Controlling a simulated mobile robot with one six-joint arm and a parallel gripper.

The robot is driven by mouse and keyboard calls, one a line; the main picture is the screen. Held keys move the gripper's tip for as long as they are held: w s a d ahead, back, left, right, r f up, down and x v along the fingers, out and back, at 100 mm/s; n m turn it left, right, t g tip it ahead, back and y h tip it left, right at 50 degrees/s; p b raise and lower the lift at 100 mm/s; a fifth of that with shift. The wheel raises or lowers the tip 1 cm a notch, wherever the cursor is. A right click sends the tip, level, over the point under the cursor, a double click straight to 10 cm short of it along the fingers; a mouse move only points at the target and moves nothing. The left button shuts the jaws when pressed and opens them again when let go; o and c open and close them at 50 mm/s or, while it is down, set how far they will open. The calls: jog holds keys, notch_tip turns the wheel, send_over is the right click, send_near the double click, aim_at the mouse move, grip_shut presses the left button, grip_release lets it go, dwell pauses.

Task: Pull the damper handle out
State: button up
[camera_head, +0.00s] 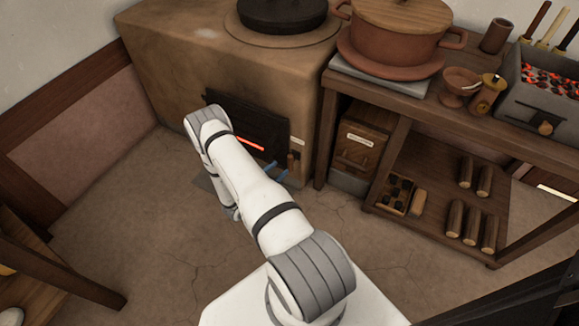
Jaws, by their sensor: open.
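A clay stove (175,50) stands at the back with a dark firebox front (235,118) and an orange glow in its slot. A small reddish-brown upright handle (292,160) sits at the stove's lower right front, under a small pale label; it looks like the damper handle. My white arm reaches toward the stove and hides part of its front. My gripper (277,170) shows as two blue fingertips just left of the handle, apart from each other and open. I cannot tell whether they touch the handle.
A wooden shelf table (350,88) stands close right of the stove, carrying a clay pot (395,48) and a coal brazier (540,100). A wooden box (357,150) and several logs (455,218) sit below. The floor left of my arm is clear.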

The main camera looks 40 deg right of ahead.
aim_at(289, 163)
jog(key=shift+d+f, duration=0.5)
jog(key=shift+f, duration=0.15)
jog(key=d+b, duration=0.1)
jog(key=d, duration=0.2)
jog(key=w+d+b, duration=0.1)
jog(key=d, duration=0.2)
jog(key=shift+w+d+r, duration=0.1)
jog(key=shift+w+d, duration=0.05)
jog(key=shift+d, duration=0.15)
jog(key=shift+c, duration=0.4)
grip_shut()
